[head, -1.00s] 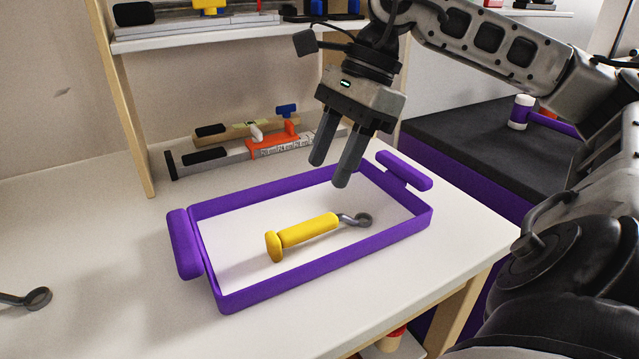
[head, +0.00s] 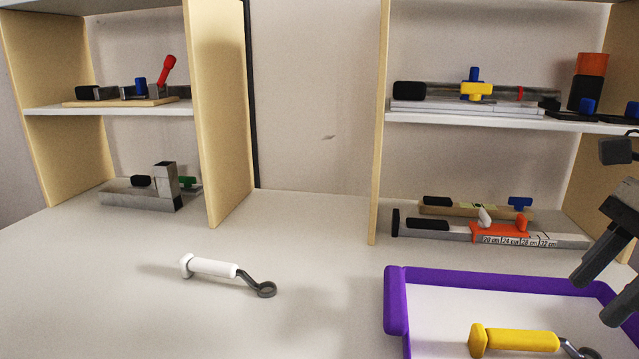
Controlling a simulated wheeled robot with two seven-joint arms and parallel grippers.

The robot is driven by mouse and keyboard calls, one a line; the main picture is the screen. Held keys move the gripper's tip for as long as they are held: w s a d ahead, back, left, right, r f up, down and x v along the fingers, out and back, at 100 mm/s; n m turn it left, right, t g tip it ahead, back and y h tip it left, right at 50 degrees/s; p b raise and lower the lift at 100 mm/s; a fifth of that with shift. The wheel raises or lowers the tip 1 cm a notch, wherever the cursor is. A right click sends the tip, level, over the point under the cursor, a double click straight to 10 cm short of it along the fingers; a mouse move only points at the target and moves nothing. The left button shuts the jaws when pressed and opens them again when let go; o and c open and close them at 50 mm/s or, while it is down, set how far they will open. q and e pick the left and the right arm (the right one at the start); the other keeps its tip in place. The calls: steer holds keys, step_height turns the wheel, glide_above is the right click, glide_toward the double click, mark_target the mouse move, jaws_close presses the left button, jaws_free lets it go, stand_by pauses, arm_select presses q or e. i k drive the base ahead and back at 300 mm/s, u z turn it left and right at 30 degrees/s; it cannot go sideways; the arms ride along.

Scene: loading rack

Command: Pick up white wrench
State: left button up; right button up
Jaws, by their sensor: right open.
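The white wrench (head: 213,268) lies on the white table left of the tray. It has a white handle with a flared end at the left and a grey ring end at the lower right. My right gripper (head: 600,298) is at the right edge of the head view, partly cut off. Its two dark fingers are apart with nothing seen between them, above the tray's right part and well to the right of the white wrench. My left gripper does not show.
A purple tray (head: 396,300) holds a yellow-handled wrench (head: 518,340) at the lower right. Shelves with clamps and calipers stand along the back wall, with a wooden upright (head: 379,130) between the bays. The table around the white wrench is clear.

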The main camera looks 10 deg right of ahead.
mark_target(189, 265)
steer(key=k, duration=0.9)
